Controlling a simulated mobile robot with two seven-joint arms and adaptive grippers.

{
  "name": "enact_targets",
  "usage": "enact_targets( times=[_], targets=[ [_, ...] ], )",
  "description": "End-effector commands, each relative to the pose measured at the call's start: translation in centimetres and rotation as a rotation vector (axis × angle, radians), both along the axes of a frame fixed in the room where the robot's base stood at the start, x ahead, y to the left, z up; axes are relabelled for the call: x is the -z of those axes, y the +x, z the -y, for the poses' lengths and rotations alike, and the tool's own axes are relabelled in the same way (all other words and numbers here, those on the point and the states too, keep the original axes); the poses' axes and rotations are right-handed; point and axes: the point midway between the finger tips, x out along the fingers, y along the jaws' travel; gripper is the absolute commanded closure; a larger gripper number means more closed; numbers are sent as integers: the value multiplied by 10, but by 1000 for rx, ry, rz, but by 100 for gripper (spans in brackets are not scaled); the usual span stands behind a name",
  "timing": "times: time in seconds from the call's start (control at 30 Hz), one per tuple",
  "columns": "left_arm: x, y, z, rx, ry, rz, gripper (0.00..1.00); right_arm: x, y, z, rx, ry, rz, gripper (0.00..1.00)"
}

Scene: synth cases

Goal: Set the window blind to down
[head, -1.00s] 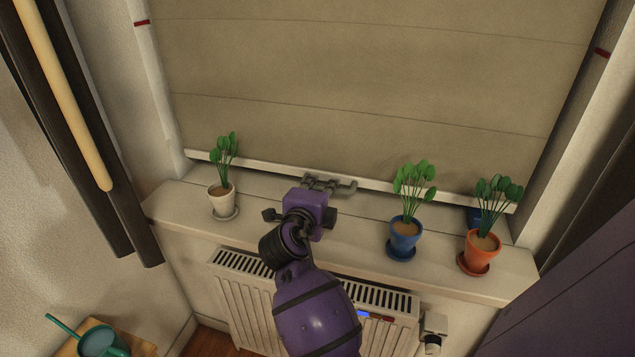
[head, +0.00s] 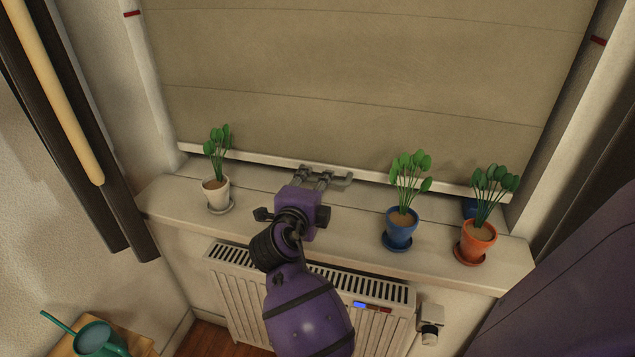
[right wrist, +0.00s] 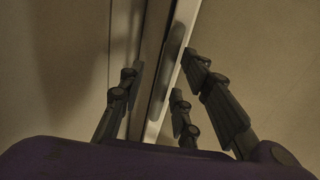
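The beige window blind (head: 350,65) hangs down over the window. Its white bottom bar (head: 240,158) sits low, close above the sill. A grey handle (head: 341,182) is at the middle of the bar. My right gripper (head: 314,180) is at the handle, reaching in from below. In the right wrist view its dark fingers (right wrist: 160,85) stand apart on both sides of the pale bar and grey handle (right wrist: 176,55), with gaps visible, so it looks open. Whether a finger touches the handle is unclear. My left gripper is not in view.
The sill (head: 345,215) carries plants in a white pot (head: 216,193), a blue pot (head: 401,230) and an orange pot (head: 476,242). A radiator (head: 235,285) is below. Red marks (head: 132,14) (head: 598,40) are on both window sides. A teal watering can (head: 98,338) stands lower left.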

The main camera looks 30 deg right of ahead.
Motion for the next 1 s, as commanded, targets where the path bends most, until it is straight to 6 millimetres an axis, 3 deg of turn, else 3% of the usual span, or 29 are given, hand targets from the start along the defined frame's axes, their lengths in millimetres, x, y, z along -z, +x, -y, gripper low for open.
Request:
enact_targets(
  times=[0.2,0.43,1.0],
  targets=[
    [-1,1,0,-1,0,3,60,-8,-31,-37,1,7,-2,69],
    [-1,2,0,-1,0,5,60,-16,-56,-65,1,5,-3,69],
    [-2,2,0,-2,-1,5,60,-20,-64,-74,1,2,-2,69]
  ],
)
